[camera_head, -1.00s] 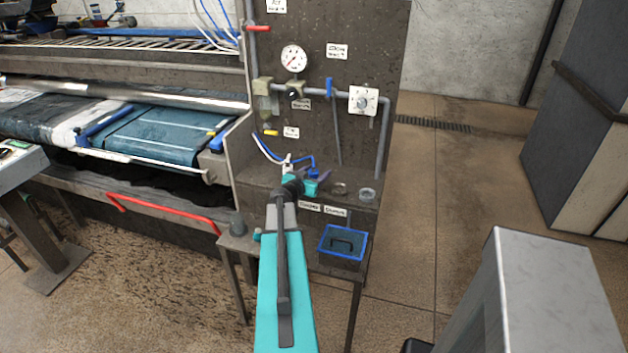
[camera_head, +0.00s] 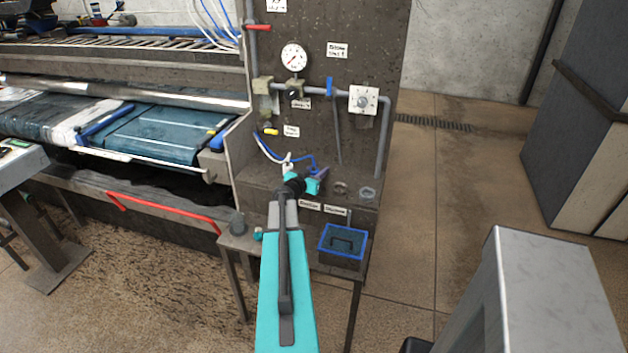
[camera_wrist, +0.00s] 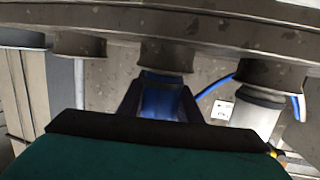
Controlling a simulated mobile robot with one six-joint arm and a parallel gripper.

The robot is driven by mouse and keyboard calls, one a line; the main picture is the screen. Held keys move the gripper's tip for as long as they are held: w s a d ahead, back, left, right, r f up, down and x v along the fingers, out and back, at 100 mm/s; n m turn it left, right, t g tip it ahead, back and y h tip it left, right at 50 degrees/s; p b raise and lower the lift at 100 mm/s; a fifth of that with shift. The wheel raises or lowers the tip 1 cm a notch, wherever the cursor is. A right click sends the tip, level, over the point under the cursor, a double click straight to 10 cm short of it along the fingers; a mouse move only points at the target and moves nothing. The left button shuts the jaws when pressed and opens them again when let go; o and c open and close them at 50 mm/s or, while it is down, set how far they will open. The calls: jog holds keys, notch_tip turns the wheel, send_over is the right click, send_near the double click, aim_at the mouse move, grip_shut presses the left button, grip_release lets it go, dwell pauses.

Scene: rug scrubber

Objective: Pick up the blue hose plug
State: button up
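The blue hose plug (camera_wrist: 162,102) shows in the wrist view below a brown round socket on the grey shelf underside, as pictured. The two dark fingers of my gripper (camera_wrist: 161,92) stand one on each side of it, with no clear gap visible. Whether they press on it I cannot tell. In the head view my gripper (camera_head: 300,184) is over the back of the bench, at the end of a blue hose (camera_head: 312,160). The plug itself is hidden there behind the gripper.
A white plug (camera_wrist: 258,115) sits in a neighbouring socket, close to the gripper. A purple piece (camera_head: 323,172) and empty rings (camera_head: 367,193) lie to the right. A panel with pipes and a gauge (camera_head: 294,57) rises behind.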

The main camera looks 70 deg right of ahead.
jog(key=shift+c, duration=1.2)
jog(key=shift+r, duration=0.15)
jog(key=shift+r, duration=0.9)
jog(key=shift+a+r, duration=0.4)
jog(key=shift+r, duration=0.35)
jog(key=f+v, duration=0.3)
jog(key=v, duration=1.4)
jog(key=shift+a+f+b, duration=0.2)
jog(key=shift+a+b, duration=0.05)
jog(key=shift+b, duration=0.1)
jog(key=shift+w, duration=0.25)
